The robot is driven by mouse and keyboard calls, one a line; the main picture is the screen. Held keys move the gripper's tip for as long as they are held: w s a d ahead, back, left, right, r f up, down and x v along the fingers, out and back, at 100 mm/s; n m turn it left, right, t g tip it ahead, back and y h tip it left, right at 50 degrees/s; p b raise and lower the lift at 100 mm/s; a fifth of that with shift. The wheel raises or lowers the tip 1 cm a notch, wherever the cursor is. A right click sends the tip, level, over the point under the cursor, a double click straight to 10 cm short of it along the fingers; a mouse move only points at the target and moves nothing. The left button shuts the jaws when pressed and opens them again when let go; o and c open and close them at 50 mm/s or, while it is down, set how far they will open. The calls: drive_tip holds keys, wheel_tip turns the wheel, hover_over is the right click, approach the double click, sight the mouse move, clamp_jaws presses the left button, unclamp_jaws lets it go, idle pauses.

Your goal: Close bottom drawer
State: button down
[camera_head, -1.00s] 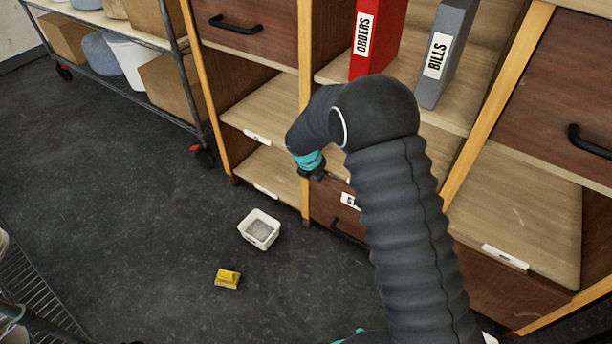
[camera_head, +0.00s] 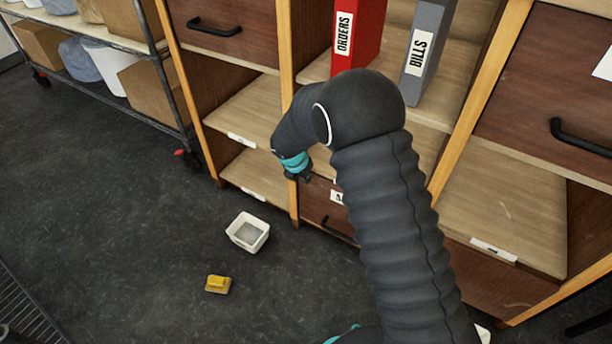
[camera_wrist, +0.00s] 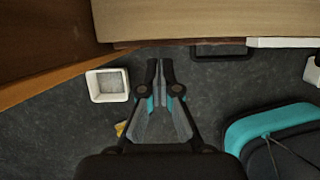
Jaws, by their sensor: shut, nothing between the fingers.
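The bottom drawer (camera_head: 316,204) has a brown wood front, a white label and a dark handle (camera_head: 340,231). It sits low in the middle bay of the wooden cabinet, and my arm hides its right part. Its front looks about flush with the cabinet post, but I cannot tell whether it is fully shut. In the wrist view its dark handle (camera_wrist: 218,50) juts out below the shelf edge. My gripper (camera_wrist: 161,64) is shut and empty, pointing toward the cabinet, left of the handle in that view.
A white bin (camera_head: 247,232) and a yellow object (camera_head: 218,284) lie on the dark floor left of the drawer. A wheeled rack (camera_head: 120,40) stands at upper left. A red binder (camera_head: 357,35) and a grey binder (camera_head: 428,50) stand on the shelf above.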

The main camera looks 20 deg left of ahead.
drive_tip(key=s+a+r, duration=0.2)
drive_tip(key=s+r, duration=0.4)
drive_tip(key=r, duration=0.3)
drive_tip(key=s+d+r+m, duration=0.7)
drive_tip(key=s+d+m, duration=0.1)
drive_tip(key=d+m, duration=0.3)
drive_tip(key=s+d+r+m+t, duration=0.1)
drive_tip(key=s+d+r+m, duration=0.7)
drive_tip(key=d+m, duration=0.3)
drive_tip(key=s+d+r+m+y, duration=0.1)
drive_tip(key=s+d+r+m, duration=0.7)
drive_tip(key=d+m, duration=0.3)
drive_tip(key=d, duration=0.4)
drive_tip(key=shift+s+d+p, duration=0.15)
drive_tip(key=shift+d+p, duration=0.15)
drive_tip(key=shift+d, duration=0.05)
